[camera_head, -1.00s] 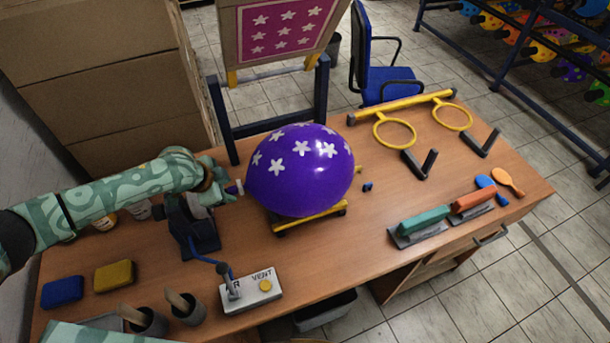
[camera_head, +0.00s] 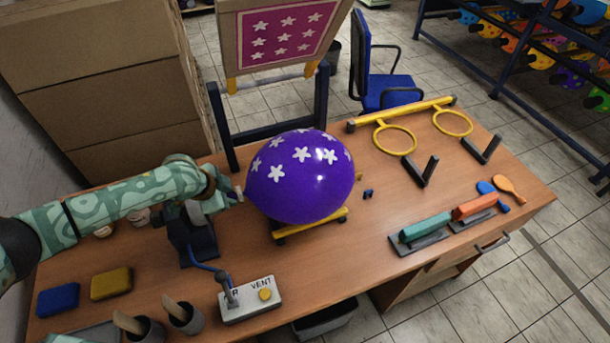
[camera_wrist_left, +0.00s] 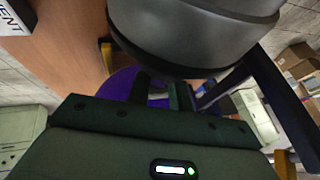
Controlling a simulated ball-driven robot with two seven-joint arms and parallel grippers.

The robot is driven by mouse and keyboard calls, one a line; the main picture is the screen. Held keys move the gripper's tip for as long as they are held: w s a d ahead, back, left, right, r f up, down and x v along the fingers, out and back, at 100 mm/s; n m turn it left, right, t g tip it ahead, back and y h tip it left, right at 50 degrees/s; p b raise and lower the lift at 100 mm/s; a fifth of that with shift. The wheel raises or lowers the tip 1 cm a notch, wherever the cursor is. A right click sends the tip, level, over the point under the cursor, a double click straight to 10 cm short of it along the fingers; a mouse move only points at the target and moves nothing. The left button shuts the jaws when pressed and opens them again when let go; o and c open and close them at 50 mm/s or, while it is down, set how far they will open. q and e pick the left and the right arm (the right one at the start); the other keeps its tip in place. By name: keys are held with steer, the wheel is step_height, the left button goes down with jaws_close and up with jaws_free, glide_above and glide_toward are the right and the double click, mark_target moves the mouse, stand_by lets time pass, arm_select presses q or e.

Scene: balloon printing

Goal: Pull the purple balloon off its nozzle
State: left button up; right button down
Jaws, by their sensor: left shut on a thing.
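The purple balloon (camera_head: 300,180) with white stars is inflated and sits over a yellow cradle (camera_head: 318,224) on the workbench. Its neck end faces left, toward a dark nozzle stand (camera_head: 197,240). My left gripper (camera_head: 232,196) is at that neck end, shut on the balloon's neck. The gripper covers most of the neck and the nozzle, so I cannot tell whether the neck is still around the nozzle. In the left wrist view my fingers (camera_wrist_left: 158,92) are against a patch of purple balloon (camera_wrist_left: 118,84). My right gripper is not in view.
A control box (camera_head: 250,300) with a lever and VENT button stands in front of the stand. A printing screen (camera_head: 282,32) rises behind the balloon. Yellow rings (camera_head: 395,140) and squeegees (camera_head: 425,228) lie right. Blue and yellow sponges (camera_head: 111,284) and pots lie left.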

arm_select(q)
steer(key=shift+w+d, duration=0.15)
steer(key=shift+d, duration=0.05)
stand_by(0.4)
steer(key=shift+w+d+p, duration=0.25)
steer(key=shift+d+p, duration=0.1)
steer(key=shift+d, duration=0.15)
steer(key=shift+r+p, duration=7.45)
steer(key=shift+r, duration=1.05)
